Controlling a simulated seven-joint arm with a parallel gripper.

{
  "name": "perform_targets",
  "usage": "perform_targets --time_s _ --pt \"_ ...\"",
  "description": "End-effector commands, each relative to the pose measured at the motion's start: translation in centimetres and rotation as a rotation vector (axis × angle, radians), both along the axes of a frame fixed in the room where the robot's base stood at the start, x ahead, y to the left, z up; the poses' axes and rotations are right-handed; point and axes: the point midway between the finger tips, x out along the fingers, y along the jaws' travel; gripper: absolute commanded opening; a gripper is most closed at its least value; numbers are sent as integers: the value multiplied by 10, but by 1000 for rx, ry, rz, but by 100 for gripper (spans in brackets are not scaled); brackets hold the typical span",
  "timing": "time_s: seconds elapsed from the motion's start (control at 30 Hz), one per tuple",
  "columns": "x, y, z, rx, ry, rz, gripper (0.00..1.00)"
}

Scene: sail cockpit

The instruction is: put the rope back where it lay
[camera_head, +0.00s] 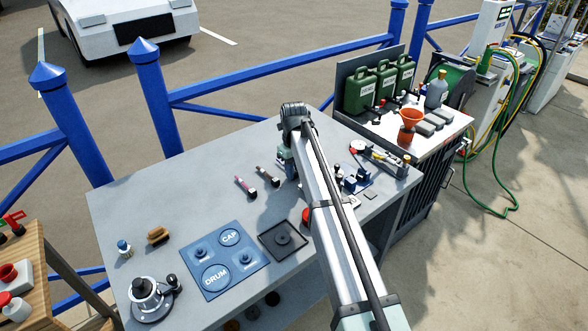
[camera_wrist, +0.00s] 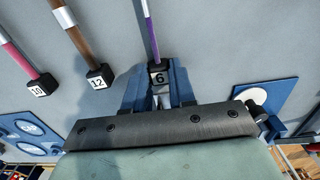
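A purple rope-like length (camera_wrist: 151,35) with a black end block marked 6 shows in the wrist view, running up out of the picture. My gripper (camera_wrist: 158,80) has its two blue fingers close on either side of that block and looks shut on it. Whether the block is clear of the bench top cannot be told. In the head view my gripper (camera_head: 288,158) is largely behind my arm, over the middle of the grey bench (camera_head: 190,180); the purple piece is hidden there.
A pink piece (camera_head: 244,187) marked 10 and a brown one (camera_head: 267,177) marked 12 lie to the left. A blue CAP and DRUM mat (camera_head: 212,283), a dark square tray (camera_head: 270,252) and a winch (camera_head: 150,300) stand nearer. Small parts (camera_head: 355,180) lie to the right.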

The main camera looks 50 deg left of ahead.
Motion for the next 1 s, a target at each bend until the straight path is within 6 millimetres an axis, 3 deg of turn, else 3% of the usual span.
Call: perform_targets --time_s 0.23,0.57,0.67,1.0 --pt "0 0 0 0 0 0 48" --pt "0 0 5 0 0 0 48" --pt "0 1 15 1 0 0 48" --pt "1 1 77 2 -1 0 48"
